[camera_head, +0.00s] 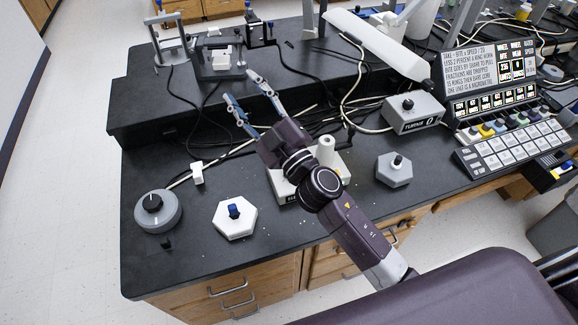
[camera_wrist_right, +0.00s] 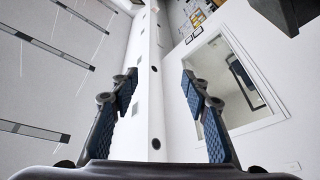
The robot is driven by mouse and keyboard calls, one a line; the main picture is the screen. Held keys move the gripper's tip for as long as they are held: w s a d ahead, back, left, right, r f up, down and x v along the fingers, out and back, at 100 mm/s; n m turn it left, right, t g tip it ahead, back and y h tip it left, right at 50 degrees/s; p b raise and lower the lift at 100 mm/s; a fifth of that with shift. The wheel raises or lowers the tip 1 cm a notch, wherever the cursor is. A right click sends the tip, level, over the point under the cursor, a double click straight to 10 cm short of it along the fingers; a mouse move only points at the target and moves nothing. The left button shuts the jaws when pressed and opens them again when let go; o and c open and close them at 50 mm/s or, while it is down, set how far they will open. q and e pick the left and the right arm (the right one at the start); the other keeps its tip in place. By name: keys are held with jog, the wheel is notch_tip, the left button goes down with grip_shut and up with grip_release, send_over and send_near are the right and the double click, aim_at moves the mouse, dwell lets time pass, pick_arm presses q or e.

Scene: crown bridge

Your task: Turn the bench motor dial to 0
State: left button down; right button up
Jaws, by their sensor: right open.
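Several knobs stand on the black bench, and I cannot tell which one is the bench motor dial. A round grey dial (camera_head: 158,210) with a black knob and a light pointer mark sits at the left front. A white hexagonal base (camera_head: 234,218) with a blue knob lies to its right. A grey hexagonal base (camera_head: 394,169) with a black knob is right of my arm. My right gripper (camera_head: 240,87) is open and empty above the bench, apart from these knobs; its spread fingers also show in the right wrist view (camera_wrist_right: 163,98). My left gripper is out of view.
A white box (camera_head: 413,113) with a black knob and a label stands behind the grey hexagon. A keypad and display console (camera_head: 500,110) is at the right. My right arm partly hides another white box (camera_head: 284,186). Cables and a raised shelf (camera_head: 150,110) lie behind.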

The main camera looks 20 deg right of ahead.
jog(key=s+a+n+g+y, duration=0.2)
jog(key=a+n+g+y, duration=0.75)
jog(key=a+n, duration=0.35)
notch_tip(320, 180, down, 11)
jog(key=s+a+n+g+h, duration=0.25)
jog(key=n+g+h, duration=0.2)
jog(key=g, duration=0.25)
jog(key=w+d+f+g+h, duration=0.2)
jog(key=d+f+h, duration=0.6)
jog(key=d, duration=0.4)
jog(key=d+h, duration=0.1)
jog(key=d, duration=0.3)
jog(key=d+m+g+h, duration=0.1)
jog(key=d, duration=0.3)
jog(key=d+h, duration=0.2)
jog(key=d, duration=0.2)
jog(key=shift+w+d+f+g, duration=0.15)
jog(key=shift+w+d+g, duration=0.1)
jog(key=shift+d+f+m, duration=0.15)
jog(key=shift+d+m, duration=0.1)
notch_tip(320, 180, down, 6)
jog(key=shift+f+p, duration=0.1)
jog(key=shift+p, duration=0.85)
jog(key=shift+a+f, duration=0.1)
jog(key=shift+f, duration=0.5)
